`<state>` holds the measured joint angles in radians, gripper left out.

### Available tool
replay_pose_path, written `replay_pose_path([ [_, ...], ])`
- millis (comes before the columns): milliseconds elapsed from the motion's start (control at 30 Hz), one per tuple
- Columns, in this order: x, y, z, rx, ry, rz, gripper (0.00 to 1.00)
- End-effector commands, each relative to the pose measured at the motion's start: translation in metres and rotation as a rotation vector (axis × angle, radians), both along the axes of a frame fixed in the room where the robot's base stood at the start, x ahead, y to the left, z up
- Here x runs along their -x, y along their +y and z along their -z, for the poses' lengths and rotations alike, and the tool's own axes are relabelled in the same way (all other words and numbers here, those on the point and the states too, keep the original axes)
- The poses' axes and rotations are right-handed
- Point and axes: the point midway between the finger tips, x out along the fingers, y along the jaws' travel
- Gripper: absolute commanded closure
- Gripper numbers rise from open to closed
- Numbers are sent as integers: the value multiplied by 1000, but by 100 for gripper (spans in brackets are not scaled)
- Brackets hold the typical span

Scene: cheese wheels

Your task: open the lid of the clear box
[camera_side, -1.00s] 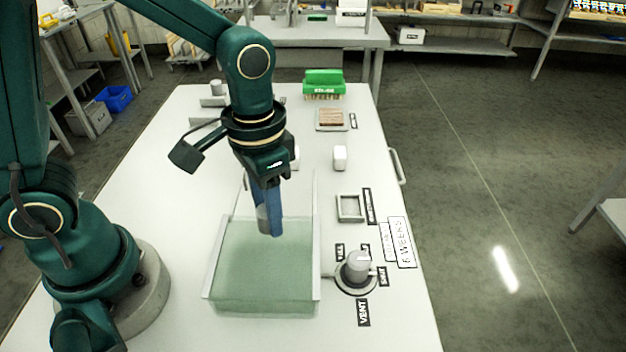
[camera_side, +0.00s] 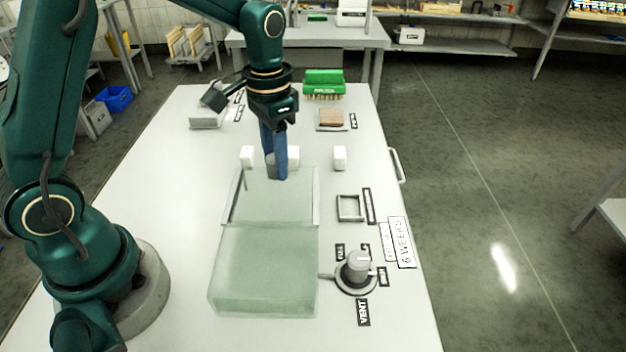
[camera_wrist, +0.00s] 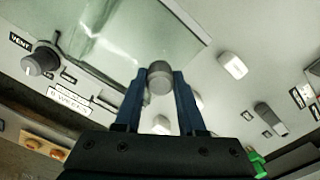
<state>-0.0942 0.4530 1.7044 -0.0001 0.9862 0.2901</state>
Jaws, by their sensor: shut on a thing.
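The clear box (camera_side: 262,275) is a pale green, see-through block on the table in the side view. Its clear lid (camera_side: 272,205), with white side edges, lies behind the box body, its front edge near the box's back edge. The lid also fills the top of the wrist view (camera_wrist: 140,35). My gripper (camera_side: 277,172) is over the far part of the lid, fingers pointing down. In the wrist view, its blue fingers (camera_wrist: 160,80) are shut on a grey round knob (camera_wrist: 160,70). The fingers partly hide the knob's sides.
A grey vent dial (camera_side: 357,266) and a small square frame (camera_side: 350,208) are to the right. A green brush (camera_side: 323,85) and a brown block (camera_side: 332,117) are farther back.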

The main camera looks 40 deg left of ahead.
Motion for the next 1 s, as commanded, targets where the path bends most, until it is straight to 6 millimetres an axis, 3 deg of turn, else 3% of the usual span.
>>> replay_pose_path([
  [333, -4, 3, -1, 0, -7, 0, 100],
  [367, -4, 3, -1, 0, -7, 0, 57],
  [433, -4, 3, -1, 0, -6, 0, 31],
  [767, -3, 2, -2, 0, -4, 0, 31],
  [1000, -4, 3, -30, -1, -9, 0, 31],
])
